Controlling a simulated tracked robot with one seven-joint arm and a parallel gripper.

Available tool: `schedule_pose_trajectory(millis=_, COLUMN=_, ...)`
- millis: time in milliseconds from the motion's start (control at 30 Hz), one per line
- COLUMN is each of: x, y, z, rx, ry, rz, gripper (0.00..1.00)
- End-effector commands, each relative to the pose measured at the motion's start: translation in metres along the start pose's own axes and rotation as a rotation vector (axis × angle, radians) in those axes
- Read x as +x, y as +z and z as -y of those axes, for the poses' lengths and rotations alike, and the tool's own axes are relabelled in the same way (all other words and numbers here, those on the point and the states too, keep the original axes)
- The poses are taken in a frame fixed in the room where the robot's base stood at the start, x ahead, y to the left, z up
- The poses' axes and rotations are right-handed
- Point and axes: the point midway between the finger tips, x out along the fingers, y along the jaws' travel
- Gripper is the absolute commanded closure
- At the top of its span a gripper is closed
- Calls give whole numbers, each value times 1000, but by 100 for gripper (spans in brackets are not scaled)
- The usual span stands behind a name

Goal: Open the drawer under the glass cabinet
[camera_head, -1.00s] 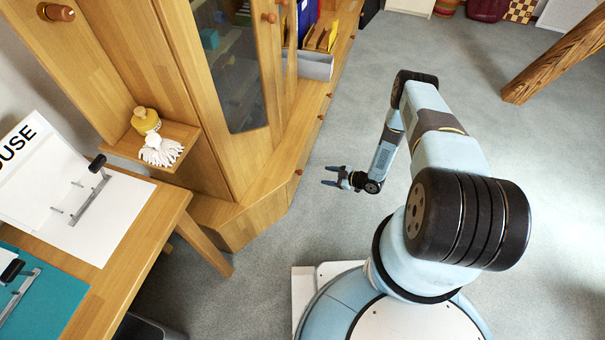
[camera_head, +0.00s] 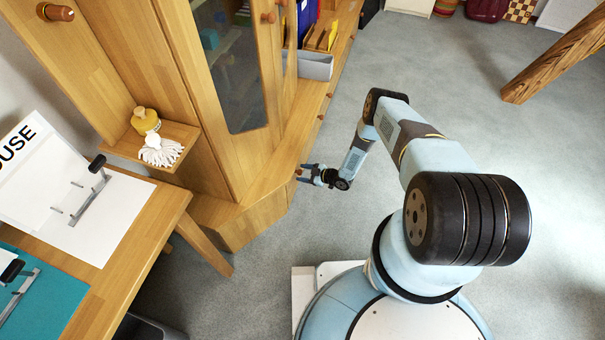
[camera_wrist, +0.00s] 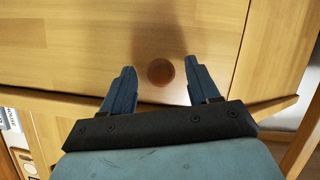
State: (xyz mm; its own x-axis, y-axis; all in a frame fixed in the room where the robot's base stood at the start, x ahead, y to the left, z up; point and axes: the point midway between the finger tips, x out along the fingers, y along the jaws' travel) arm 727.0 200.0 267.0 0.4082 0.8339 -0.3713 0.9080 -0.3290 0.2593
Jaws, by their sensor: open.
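The glass cabinet (camera_head: 233,70) stands at the left of centre in the head view, its glass door above a low wooden base. The drawer front (camera_wrist: 100,50) under it fills the upper part of the wrist view and looks closed. Its round wooden knob (camera_wrist: 160,72) sits between my two fingertips in that view. My gripper (camera_head: 303,172) is at the knob in the head view, with its fingers pointing left at the drawer front. In the wrist view my gripper (camera_wrist: 160,84) is open, one finger on each side of the knob, with gaps showing.
A timber brace (camera_head: 555,65) stands at the upper right.

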Motion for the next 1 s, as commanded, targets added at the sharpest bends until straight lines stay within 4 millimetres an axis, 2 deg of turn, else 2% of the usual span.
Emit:
schedule_pose_trajectory(millis=400, x=7, y=0, z=0, rx=1, ry=0, rz=0, gripper=42)
schedule_pose_trajectory(millis=1000, x=6, y=0, z=0, rx=0, ry=0, rz=-1, gripper=99)
